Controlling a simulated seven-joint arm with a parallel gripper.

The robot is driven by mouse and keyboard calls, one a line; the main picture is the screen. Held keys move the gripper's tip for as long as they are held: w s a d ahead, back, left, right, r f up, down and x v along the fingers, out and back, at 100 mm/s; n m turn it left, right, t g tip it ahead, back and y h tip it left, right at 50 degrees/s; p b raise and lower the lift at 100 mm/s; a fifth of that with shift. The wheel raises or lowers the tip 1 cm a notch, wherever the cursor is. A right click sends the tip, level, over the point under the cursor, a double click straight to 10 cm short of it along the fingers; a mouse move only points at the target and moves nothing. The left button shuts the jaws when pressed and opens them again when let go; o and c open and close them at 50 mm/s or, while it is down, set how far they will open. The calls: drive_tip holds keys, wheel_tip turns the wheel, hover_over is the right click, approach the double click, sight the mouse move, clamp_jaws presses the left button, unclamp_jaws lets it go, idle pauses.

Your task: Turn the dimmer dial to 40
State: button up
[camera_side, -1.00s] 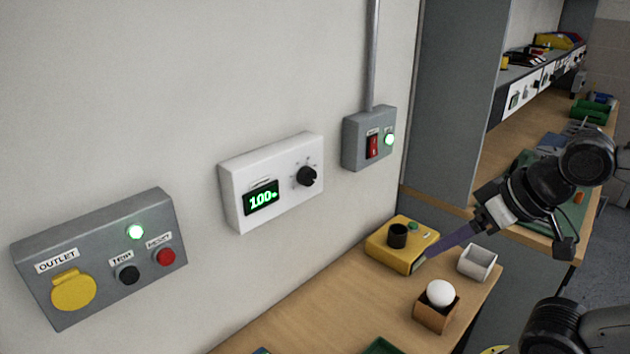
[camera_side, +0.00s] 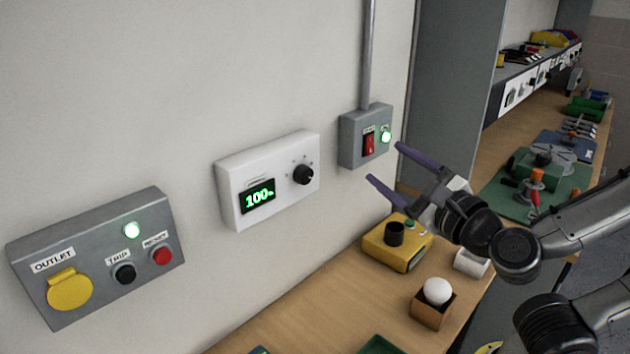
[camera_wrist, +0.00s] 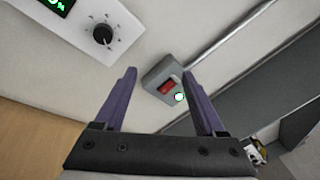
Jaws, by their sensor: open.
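The white dimmer box (camera_side: 236,203) is on the wall, with a green display (camera_side: 258,196) reading about 100 and a black round dial (camera_side: 303,174) to the right of the display. In the wrist view the dial (camera_wrist: 103,34) is at the upper left, outside my fingers, and part of the display shows at the top edge. My gripper (camera_side: 384,165) is open and empty, with two purple fingers pointing at the wall, right of the dial and apart from it. In the wrist view the grey switch box (camera_wrist: 154,76) shows between the fingertips (camera_wrist: 158,74).
The grey switch box (camera_side: 352,150) has a red rocker and a lit green lamp. A grey outlet box (camera_side: 36,247) hangs at the left. On the table below are a yellow box (camera_side: 379,248), a white ball (camera_side: 437,291) in a brown holder, and a white cup (camera_side: 472,263).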

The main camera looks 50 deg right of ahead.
drive_tip(key=s+a+f+n+y, duration=0.2)
drive_tip(key=a+f+y, duration=0.1)
drive_tip(key=a+f, duration=0.3)
approach(307, 177)
drive_tip(key=shift+n+y, duration=0.3)
drive_tip(key=shift+y, duration=0.1)
drive_tip(key=shift+w+d, duration=0.2)
drive_tip(key=shift+w, duration=1.1)
drive_tip(key=shift+w+d, duration=0.2)
drive_tip(key=shift+w, duration=1.1)
drive_tip(key=shift+w+d, duration=0.15)
drive_tip(key=shift+w, duration=1.15)
clamp_jaws()
